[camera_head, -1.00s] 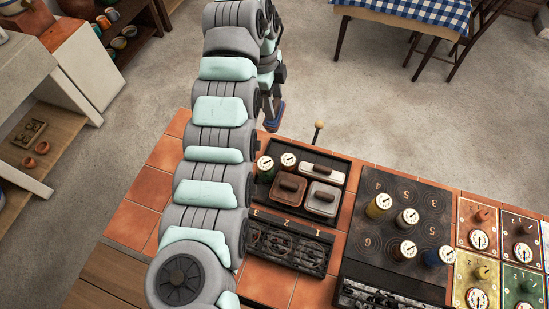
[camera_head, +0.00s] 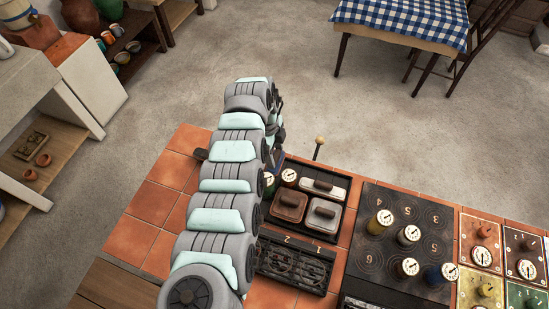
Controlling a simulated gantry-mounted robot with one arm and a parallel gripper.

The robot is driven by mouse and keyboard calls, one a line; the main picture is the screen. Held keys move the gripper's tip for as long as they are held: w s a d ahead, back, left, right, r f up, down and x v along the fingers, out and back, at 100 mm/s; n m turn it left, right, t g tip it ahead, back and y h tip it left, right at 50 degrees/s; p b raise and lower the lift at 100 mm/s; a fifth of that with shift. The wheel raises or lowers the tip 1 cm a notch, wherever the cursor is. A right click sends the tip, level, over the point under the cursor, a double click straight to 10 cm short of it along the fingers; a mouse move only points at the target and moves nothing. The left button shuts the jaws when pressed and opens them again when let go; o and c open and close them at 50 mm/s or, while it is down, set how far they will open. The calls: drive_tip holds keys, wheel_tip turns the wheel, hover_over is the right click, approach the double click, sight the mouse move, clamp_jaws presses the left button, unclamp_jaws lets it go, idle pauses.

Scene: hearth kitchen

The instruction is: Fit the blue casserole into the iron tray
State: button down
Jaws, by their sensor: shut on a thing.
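The iron tray (camera_head: 346,204) is a dark, low-walled tray on the tiled counter, left of the hob. A white casserole (camera_head: 336,191), a brown casserole (camera_head: 288,206) and a grey-white casserole (camera_head: 321,216) sit in it. My gripper (camera_head: 277,142) is at the tray's far left corner, mostly hidden behind my arm. A small dark-blue part of the blue casserole (camera_head: 277,157) shows just below it. My gripper is shut on it, though the fingers are not clear. My arm hides the tray's left side, so I cannot tell whether the casserole touches the tray.
Two dial-topped jars (camera_head: 289,177) stand at the tray's far left part. A wooden-knobbed stick (camera_head: 319,143) rises behind the tray. A black burner grate (camera_head: 297,262) lies in front. The hob (camera_head: 388,214) with several dial-topped jars is at right. Terracotta tiles (camera_head: 159,201) at left are bare.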

sight(274, 155)
drive_tip(key=shift+f, duration=1.7)
drive_tip(key=shift+f+b, duration=0.1)
drive_tip(key=shift+b, duration=0.25)
drive_tip(key=c, duration=0.7)
unclamp_jaws()
